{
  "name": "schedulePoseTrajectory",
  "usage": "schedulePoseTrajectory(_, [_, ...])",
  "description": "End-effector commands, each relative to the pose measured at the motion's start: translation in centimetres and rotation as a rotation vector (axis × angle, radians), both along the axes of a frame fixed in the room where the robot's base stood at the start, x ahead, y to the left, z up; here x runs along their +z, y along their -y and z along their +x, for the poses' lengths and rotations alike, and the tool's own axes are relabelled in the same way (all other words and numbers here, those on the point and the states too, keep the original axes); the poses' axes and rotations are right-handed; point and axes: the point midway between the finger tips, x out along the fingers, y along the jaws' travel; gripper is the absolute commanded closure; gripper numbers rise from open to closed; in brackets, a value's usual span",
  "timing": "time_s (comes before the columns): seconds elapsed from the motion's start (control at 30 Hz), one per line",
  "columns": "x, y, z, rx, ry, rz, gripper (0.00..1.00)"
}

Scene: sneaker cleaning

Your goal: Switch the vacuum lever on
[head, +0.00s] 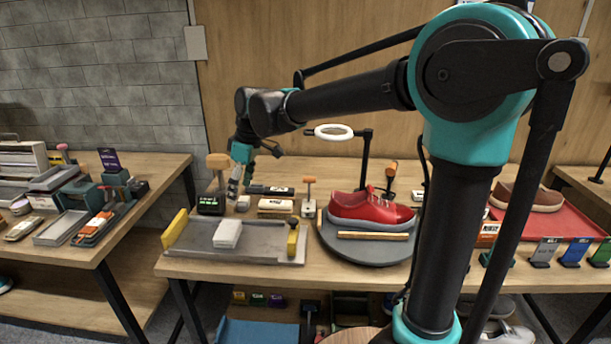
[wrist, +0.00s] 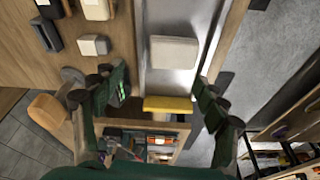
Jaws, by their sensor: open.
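No part is clearly marked as the vacuum lever. A small yellow upright piece (head: 292,241) stands at the right end of a grey metal tray (head: 262,249); I cannot tell whether it is the lever. A wood-topped upright handle (head: 218,161) stands behind the tray, close beside my gripper (head: 241,172). In the wrist view my gripper (wrist: 162,80) is open and empty, its green fingers spread wide. Between and beyond them are a yellow bar (wrist: 167,104) and a pale block (wrist: 174,52) on the tray.
A red sneaker (head: 365,208) sits on a round grey turntable (head: 372,250), with a ring lamp (head: 333,131) above. A dark box with a green display (head: 211,204) and a small T-handled piece (head: 309,190) stand behind the tray. The left table (head: 95,245) is crowded.

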Motion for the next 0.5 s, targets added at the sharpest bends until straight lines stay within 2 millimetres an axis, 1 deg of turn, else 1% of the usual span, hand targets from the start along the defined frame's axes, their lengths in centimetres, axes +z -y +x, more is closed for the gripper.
schedulePoseTrajectory(0.03, [0.3,1.0,1.6,-0.080,-0.009,-0.007,0.37])
schedulePoseTrajectory(0.07, [0.6,1.7,2.5,-0.138,-0.015,-0.013,0.41])
schedulePoseTrajectory(0.1, [1.0,2.8,4.0,-0.225,-0.024,-0.019,0.46])
schedulePoseTrajectory(0.17, [1.5,4.6,6.2,-0.369,-0.040,-0.030,0.53])
schedulePoseTrajectory(0.2, [2.0,5.9,7.7,-0.469,-0.049,-0.035,0.58])
schedulePoseTrajectory(0.27, [2.5,8.0,9.8,-0.616,-0.062,-0.043,0.66])
schedulePoseTrajectory(0.3, [2.9,9.4,11.1,-0.711,-0.070,-0.046,0.71])
schedulePoseTrajectory(0.4, [3.8,12.5,13.6,-0.915,-0.085,-0.053,0.83])
schedulePoseTrajectory(0.5, [4.3,14.8,15.3,-1.060,-0.093,-0.057,0.96])
